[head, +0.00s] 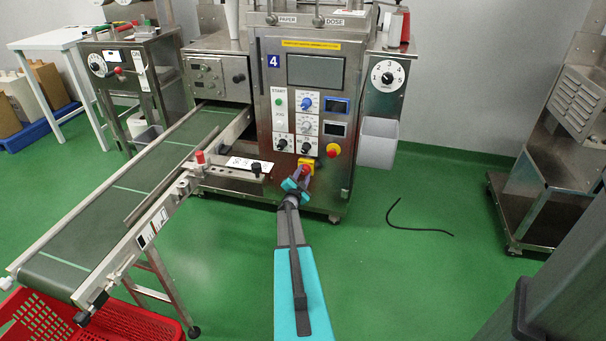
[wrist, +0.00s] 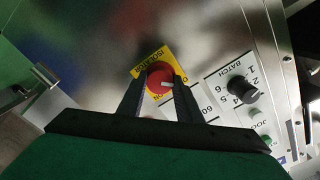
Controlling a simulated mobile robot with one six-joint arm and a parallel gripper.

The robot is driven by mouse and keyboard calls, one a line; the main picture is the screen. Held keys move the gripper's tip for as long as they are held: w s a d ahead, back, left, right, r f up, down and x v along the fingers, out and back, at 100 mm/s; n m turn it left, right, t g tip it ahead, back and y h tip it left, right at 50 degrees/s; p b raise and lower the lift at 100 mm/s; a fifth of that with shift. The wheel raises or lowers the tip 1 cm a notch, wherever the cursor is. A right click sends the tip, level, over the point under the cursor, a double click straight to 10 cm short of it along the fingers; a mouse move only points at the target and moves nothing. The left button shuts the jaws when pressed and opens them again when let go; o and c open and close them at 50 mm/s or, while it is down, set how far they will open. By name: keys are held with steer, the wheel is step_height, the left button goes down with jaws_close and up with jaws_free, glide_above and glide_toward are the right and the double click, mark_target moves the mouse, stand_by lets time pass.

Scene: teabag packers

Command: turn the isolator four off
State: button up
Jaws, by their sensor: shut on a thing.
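The isolator is a red rotary knob (wrist: 158,80) on a yellow plate (wrist: 139,70) lettered ISOLATOR, which appears upside down in the wrist view. In the head view the yellow plate (head: 312,161) is low on the front of the steel machine (head: 262,110) marked 4. My gripper (head: 305,170) has its two dark fingers on either side of the red knob and is shut on it. A pale mark on the knob shows between the fingers in the wrist view. The lettering near it is partly covered, so I cannot tell the switch position for certain.
A red emergency button (head: 333,150) on yellow sits right of the isolator. Black BATCH knob (wrist: 242,88) is close by. A conveyor (head: 130,195) stands left, with a red crate (head: 130,325) below. A black cable (head: 415,229) lies on clear green floor to the right.

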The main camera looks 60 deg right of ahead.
steer(key=shift+s+d+r, duration=0.1)
steer(key=shift+s+d, duration=0.05)
steer(key=shift+s, duration=0.05)
steer(key=o, duration=1)
steer(key=shift+o, duration=0.2)
steer(key=shift+w, duration=0.1)
steer(key=shift+a, duration=0.25)
steer(key=p+v, duration=0.1)
steer(key=v, duration=1.2)
steer(key=shift+a, duration=0.25)
